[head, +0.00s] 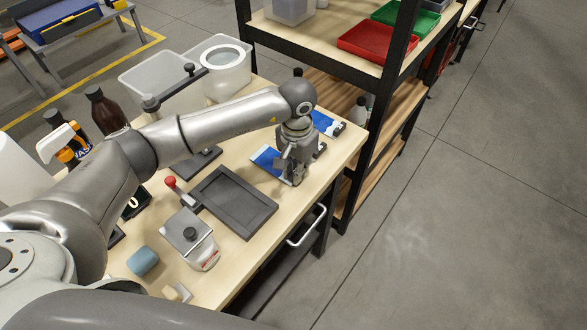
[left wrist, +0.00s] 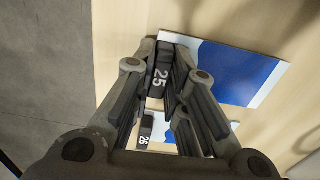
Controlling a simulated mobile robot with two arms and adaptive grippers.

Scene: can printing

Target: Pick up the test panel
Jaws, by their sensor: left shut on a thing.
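The test panel (head: 266,160) is a flat blue and white sheet on the table near its right edge. In the left wrist view the panel (left wrist: 235,72) has a dark block marked 25 (left wrist: 158,77) along its left edge. My left gripper (head: 290,178) points down at the panel's near right side and is shut on this dark block, with a finger on each side (left wrist: 166,75). The fingers and wrist hide part of the panel in the head view. My right gripper is not in view.
A second blue and white panel (head: 324,122) lies just behind; its block is marked 26 (left wrist: 145,133). A dark frame tray (head: 235,203), a metal-lidded container (head: 190,238) and a blue sponge (head: 142,261) lie nearer. A black-framed shelf (head: 387,80) stands close at the right.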

